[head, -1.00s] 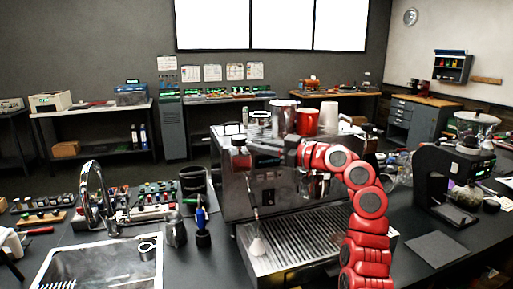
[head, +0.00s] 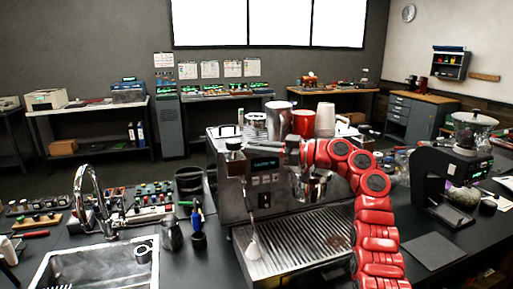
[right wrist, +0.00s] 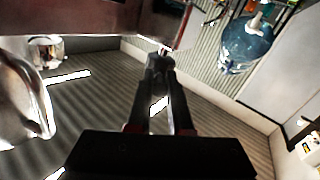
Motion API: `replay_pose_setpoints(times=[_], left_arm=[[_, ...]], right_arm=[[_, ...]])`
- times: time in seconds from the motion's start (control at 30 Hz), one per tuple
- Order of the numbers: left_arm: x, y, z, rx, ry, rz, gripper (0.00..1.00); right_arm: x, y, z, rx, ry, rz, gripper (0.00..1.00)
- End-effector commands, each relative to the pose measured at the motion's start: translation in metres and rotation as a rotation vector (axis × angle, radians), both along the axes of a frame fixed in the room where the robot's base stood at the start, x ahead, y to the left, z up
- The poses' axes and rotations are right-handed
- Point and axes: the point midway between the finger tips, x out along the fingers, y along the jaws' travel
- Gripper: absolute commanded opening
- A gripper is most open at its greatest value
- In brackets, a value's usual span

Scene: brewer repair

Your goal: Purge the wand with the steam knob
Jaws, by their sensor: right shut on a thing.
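The espresso machine (head: 270,193) stands on the dark counter. The dark steam knob (head: 234,144) is at its upper left front. The thin steam wand (head: 247,212) hangs below it over the ribbed drip tray (head: 300,242). A pale cone shape (head: 254,248) is at the wand's lower end; I cannot tell whether it is cloth or steam. My right gripper (head: 256,146) reaches left across the machine's front and is shut at the steam knob. In the right wrist view its fingers (right wrist: 160,62) meet on a small dark piece, mostly hidden. My left gripper is not in view.
A steel pitcher (head: 312,185) is at the machine's front, behind my right arm. Cups, one red (head: 304,122), stand on top. A sink (head: 98,265) with a tap is at left, small tools beside it. A grinder (head: 447,180) stands right. A dark mat (head: 433,250) lies bare.

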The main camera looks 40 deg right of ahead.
Motion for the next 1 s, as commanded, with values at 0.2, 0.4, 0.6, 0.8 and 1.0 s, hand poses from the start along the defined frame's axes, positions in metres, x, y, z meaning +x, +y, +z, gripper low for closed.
replay_pose_setpoints(times=[0.2, 0.4, 0.6, 0.8, 1.0], left_arm=[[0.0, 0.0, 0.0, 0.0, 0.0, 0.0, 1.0], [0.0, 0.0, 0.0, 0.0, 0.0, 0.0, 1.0], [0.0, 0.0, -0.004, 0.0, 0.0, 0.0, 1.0], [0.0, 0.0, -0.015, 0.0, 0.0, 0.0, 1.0], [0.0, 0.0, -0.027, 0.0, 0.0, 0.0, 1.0]], right_arm=[[0.0, 0.0, 0.001, 0.001, -0.001, -0.001, 0.48], [0.0, 0.0, 0.0, 0.002, 0.0, -0.001, 0.48], [-0.008, -0.007, -0.001, 0.001, 0.0, -0.003, 0.48], [-0.041, -0.034, -0.003, 0.001, 0.0, -0.006, 0.48], [-0.084, -0.068, -0.003, 0.002, 0.002, -0.004, 0.48]])
